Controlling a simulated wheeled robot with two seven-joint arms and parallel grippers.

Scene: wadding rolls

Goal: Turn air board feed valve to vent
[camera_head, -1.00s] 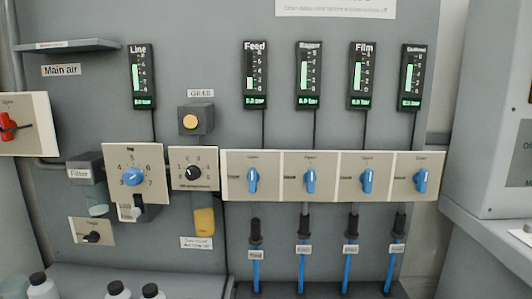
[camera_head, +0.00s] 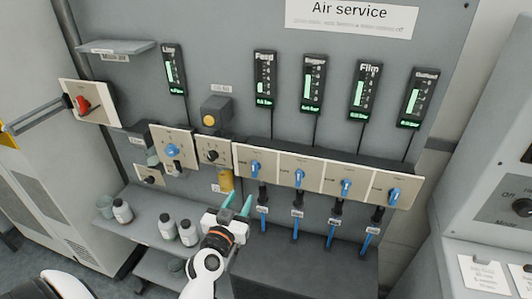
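The feed valve (camera_head: 256,168) is the leftmost blue handle in the row on the cream panel strip, below the Feed gauge (camera_head: 265,80). Its handle stands roughly upright; the small label words around it are too small to read. My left gripper (camera_head: 238,204) comes up from below, with two teal fingertips spread apart and nothing between them. It is below and slightly left of the feed valve, apart from it in the picture. My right gripper is not in view.
Similar blue valves (camera_head: 299,177) sit close to the right. Black fittings with blue hoses (camera_head: 264,218) hang below.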

